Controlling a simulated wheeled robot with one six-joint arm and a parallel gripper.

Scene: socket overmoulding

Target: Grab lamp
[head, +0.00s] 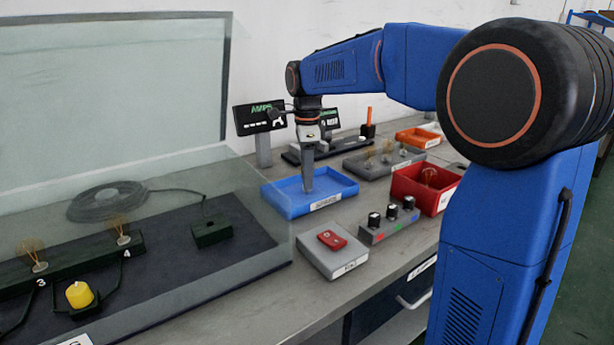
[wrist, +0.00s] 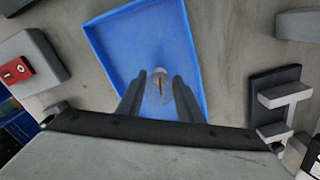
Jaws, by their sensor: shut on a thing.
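In the head view my gripper (head: 307,186) points straight down into the blue tray (head: 287,204). The lamp is hidden there by the fingers and cannot be made out. The tray (wrist: 108,52) fills the middle of the wrist view, and its visible floor around the lamp is bare. I cannot tell whether the lamp touches the tray floor.
A grey box with a red button (head: 332,239) and a block with black knobs (head: 388,221) stand in front of the tray. A red bin (head: 405,189) holds another lamp. A grey block (head: 372,168) bears more lamps. A glass enclosure (head: 200,165) covers the left.

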